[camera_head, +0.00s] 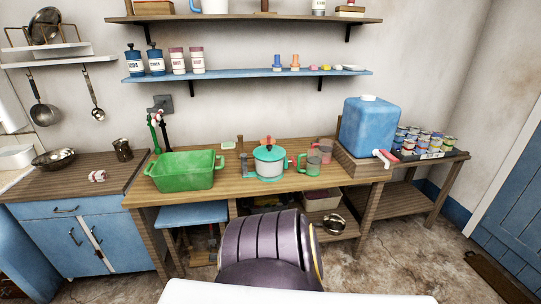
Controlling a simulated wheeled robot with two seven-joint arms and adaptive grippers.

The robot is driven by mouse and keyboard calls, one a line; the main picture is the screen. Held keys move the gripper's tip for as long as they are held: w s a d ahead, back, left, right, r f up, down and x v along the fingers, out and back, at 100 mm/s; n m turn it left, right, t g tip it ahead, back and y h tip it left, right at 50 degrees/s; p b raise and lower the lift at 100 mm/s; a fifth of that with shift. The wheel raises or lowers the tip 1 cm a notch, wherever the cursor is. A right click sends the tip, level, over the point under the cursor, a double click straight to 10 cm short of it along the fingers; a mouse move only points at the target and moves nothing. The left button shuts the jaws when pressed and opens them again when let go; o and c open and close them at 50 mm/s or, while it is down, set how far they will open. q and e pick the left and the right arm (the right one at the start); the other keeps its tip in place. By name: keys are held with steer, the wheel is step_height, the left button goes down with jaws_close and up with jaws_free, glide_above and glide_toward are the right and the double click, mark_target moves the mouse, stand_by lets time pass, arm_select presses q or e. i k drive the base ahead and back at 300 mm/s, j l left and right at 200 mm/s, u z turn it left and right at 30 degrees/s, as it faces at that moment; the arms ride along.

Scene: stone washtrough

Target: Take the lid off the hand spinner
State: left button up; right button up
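The hand spinner appears to be the round pot (269,168) on the wooden worktop, right of the green basin. It has a white and teal body and stands upright. A teal lid (269,153) with an orange-red knob on top sits on it. Neither of my grippers is in view, and nothing is touching the lid.
A green basin (186,170) stands left on the worktop (233,185). A blue water container (368,128) and a tray of small tins (425,143) are further right. A blue shelf (245,76) hangs above.

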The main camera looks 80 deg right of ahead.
mark_target(269, 153)
steer(key=z, duration=3.25)
